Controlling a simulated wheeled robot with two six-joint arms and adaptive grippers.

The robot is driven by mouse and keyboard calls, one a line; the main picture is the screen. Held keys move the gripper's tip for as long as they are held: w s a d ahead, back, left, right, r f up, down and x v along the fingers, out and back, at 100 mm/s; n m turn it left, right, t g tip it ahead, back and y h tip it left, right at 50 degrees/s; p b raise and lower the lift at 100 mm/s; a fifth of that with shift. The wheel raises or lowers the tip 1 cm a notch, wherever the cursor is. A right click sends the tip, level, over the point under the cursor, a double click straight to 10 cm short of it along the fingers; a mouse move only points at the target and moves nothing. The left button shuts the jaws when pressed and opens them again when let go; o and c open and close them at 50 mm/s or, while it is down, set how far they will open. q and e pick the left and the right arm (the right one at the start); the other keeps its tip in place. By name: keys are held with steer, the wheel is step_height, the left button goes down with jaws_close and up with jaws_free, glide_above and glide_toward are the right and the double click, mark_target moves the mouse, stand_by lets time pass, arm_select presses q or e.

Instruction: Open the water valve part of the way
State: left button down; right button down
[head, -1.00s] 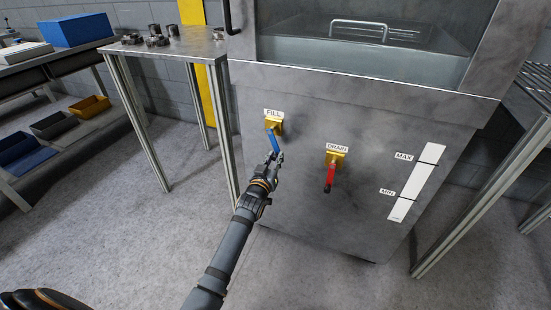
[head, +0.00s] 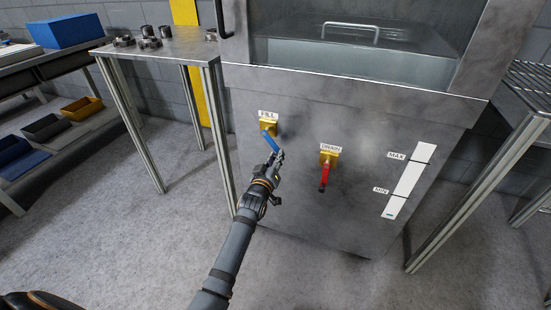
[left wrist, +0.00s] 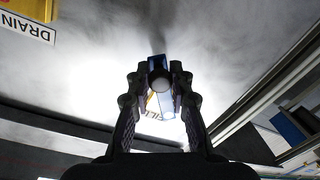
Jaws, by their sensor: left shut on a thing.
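The water valve is the yellow valve body (head: 268,127) under the FILL label (head: 268,115) on the front of the steel tank (head: 300,190). Its blue lever handle (head: 270,141) slants down to the right. My left gripper (head: 277,158) is shut on the lower end of this handle. In the left wrist view the blue handle (left wrist: 157,62) sits between the two fingers (left wrist: 158,85), and the FILL label behind is partly hidden. My right gripper is not in view.
The DRAIN valve with a red handle (head: 324,178) hanging nearly straight down is close on the right. A white level gauge (head: 409,180) with MAX and MIN labels has a little blue at its bottom. A steel table (head: 180,50) stands left, a rack (head: 530,90) right.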

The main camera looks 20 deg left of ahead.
arm_select(q)
steer(key=shift+r, duration=0.15)
steer(key=c, duration=1.2)
jaws_free()
steer(key=s, duration=1.2)
steer(key=shift+d+r, duration=0.1)
steer(key=shift+r, duration=0.1)
steer(key=shift+f, duration=0.1)
